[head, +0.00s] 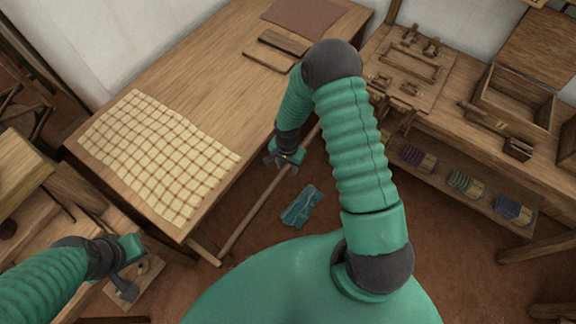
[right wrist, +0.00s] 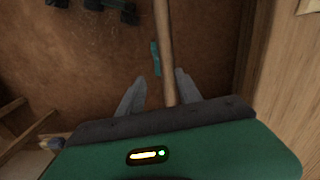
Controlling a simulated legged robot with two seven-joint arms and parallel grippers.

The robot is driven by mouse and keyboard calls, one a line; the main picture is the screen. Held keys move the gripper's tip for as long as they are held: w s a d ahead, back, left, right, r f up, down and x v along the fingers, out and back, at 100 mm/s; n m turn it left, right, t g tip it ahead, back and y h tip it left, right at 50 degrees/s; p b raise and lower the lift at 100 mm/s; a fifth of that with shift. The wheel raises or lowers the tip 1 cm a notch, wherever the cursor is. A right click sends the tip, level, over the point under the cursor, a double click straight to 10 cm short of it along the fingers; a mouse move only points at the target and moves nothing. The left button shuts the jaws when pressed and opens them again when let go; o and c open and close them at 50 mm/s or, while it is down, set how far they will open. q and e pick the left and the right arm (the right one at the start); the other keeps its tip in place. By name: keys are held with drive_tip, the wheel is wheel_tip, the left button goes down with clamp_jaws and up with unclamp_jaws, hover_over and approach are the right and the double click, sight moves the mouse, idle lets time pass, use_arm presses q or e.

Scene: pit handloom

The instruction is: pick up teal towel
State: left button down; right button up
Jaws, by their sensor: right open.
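The teal towel (head: 301,206) lies on the brown floor, beside the long wooden bar of the big table. In the right wrist view a narrow strip of the towel (right wrist: 156,58) shows beside the bar, which may hide part of it. My right gripper (head: 281,162) is open and empty, above the bar and up and left of the towel in the head view. In the right wrist view its two fingers (right wrist: 160,80) stand apart, with the bar passing between them in the picture. My left gripper (head: 132,276) is at the lower left, far from the towel, and looks open and empty.
The wooden bar (head: 268,197) runs along the table's near side. A checked cloth (head: 160,150) lies on the table (head: 215,88). At right, a bench (head: 455,112) has a lower shelf with several yarn bundles (head: 461,181). The floor right of the towel is clear.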

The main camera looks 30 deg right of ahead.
drive_tip(key=o, duration=0.6)
drive_tip(key=shift+r, duration=0.1)
